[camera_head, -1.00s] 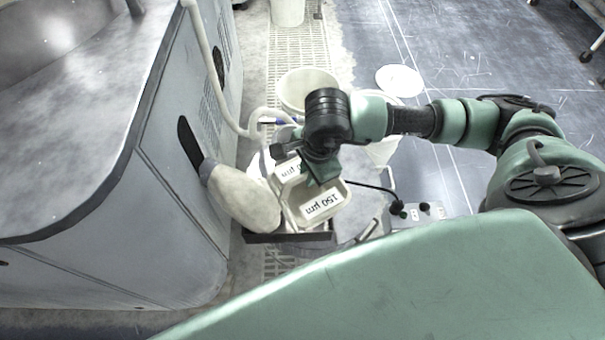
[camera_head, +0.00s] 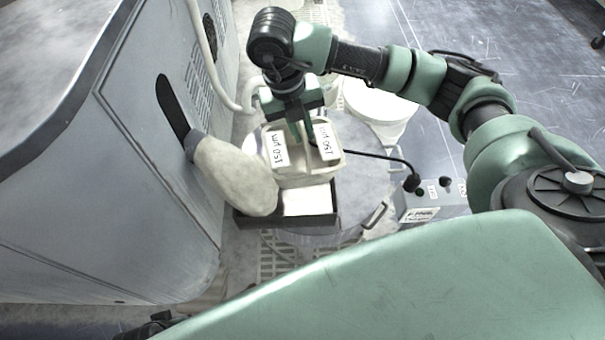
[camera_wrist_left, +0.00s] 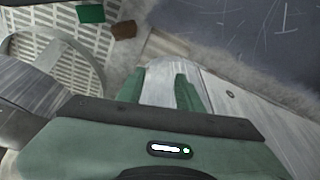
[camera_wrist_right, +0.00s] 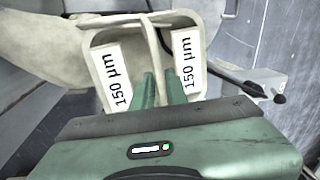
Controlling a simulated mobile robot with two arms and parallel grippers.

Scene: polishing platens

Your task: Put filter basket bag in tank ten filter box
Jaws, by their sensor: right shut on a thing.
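A cream basket (camera_head: 308,174) with two "150 µm" labels hangs from my right gripper (camera_head: 303,138). In the right wrist view, the fingers (camera_wrist_right: 161,88) are shut on the middle bar of the basket (camera_wrist_right: 98,42). A black-sided box (camera_head: 288,222) with a pale inside sits directly below; the basket hides its rear part. I cannot tell whether the basket touches it. My left gripper (camera_wrist_left: 160,90) has its fingers apart, with nothing between them, over a metal surface; it is away from the basket.
A round metal drum lid (camera_head: 350,215) lies beneath. A white bucket (camera_head: 378,100) and a control box (camera_head: 430,200) with a black cable are right.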

